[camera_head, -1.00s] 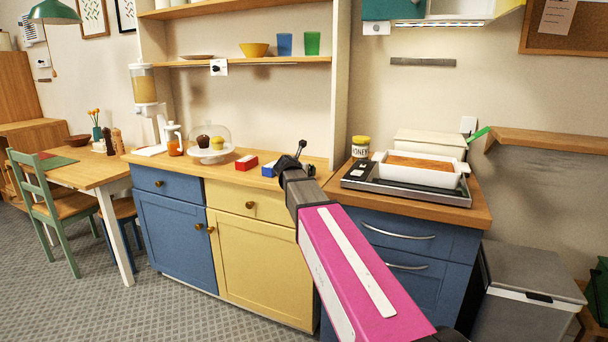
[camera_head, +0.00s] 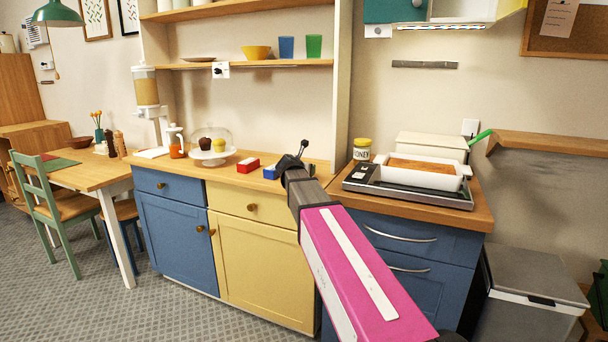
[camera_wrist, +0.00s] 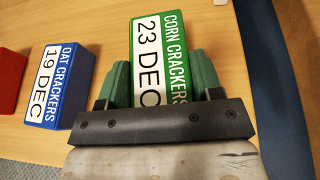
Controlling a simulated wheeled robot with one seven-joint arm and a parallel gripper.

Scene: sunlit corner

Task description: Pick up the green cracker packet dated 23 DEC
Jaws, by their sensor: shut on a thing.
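The green packet (camera_wrist: 172,30), labelled CORN CRACKERS and 23 DEC, is between the two green fingers of my gripper (camera_wrist: 163,82) in the wrist view. The fingers are shut on its sides, and its far end sticks out beyond them. I cannot tell whether it touches the wooden counter. In the head view my gripper (camera_head: 293,160) is over the counter, and the green packet is hidden behind my arm.
A blue packet (camera_wrist: 58,85), OAT CRACKERS 19 DEC, stands left of my gripper, with a red packet (camera_wrist: 10,80) further left. In the head view a domed cake stand (camera_head: 212,158) is to the left and a tray (camera_head: 400,192) to the right.

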